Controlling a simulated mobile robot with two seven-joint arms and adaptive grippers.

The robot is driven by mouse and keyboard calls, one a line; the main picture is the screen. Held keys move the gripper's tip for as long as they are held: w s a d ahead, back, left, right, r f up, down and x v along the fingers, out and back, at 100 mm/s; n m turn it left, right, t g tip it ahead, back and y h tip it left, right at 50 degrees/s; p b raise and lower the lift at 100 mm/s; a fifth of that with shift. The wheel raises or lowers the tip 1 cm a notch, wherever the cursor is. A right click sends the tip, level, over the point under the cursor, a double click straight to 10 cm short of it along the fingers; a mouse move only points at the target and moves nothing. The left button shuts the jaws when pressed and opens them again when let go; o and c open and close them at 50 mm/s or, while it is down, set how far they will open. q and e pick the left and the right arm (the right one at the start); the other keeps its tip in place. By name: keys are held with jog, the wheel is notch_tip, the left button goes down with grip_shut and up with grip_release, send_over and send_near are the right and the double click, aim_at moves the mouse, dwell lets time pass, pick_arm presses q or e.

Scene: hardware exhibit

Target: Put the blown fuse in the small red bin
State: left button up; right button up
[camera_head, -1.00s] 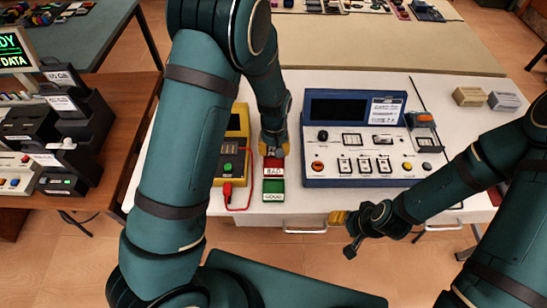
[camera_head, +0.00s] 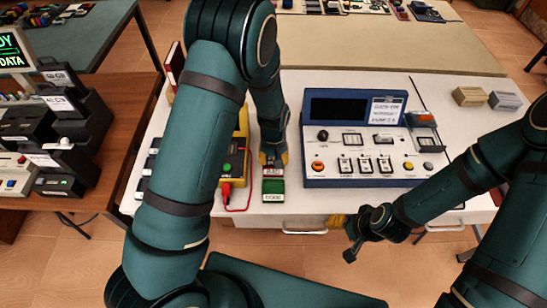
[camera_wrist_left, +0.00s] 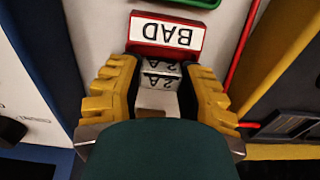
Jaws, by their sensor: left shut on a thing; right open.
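The small red bin (camera_head: 273,173), labelled BAD, stands on the white table, partly covered by my left gripper (camera_head: 273,158) in the head view. In the left wrist view the red bin (camera_wrist_left: 166,34) lies just beyond the fingertips. My left gripper (camera_wrist_left: 160,85) is shut on a small pale fuse (camera_wrist_left: 159,76) marked 2A, held very near the bin's edge; whether it is over the opening cannot be told. The fuse is hidden in the head view. My right gripper (camera_head: 348,238) is open and empty near the table's front edge.
A green bin (camera_head: 273,191) stands directly in front of the red one. A yellow meter (camera_head: 238,150) with a red lead (camera_head: 226,190) is close on the left, and a blue test panel (camera_head: 355,107) on the right. The table's front edge is near.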

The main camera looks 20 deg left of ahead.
pick_arm(q)
jog(key=shift+f, duration=0.15)
jog(key=o, duration=0.9)
jog(key=shift+r, duration=0.25)
notch_tip(320, 180, up, 13)
jog(key=p, duration=0.2)
jog(key=shift+f+p, duration=0.1)
jog(key=shift+p, duration=0.25)
jog(key=shift+s+f, duration=0.1)
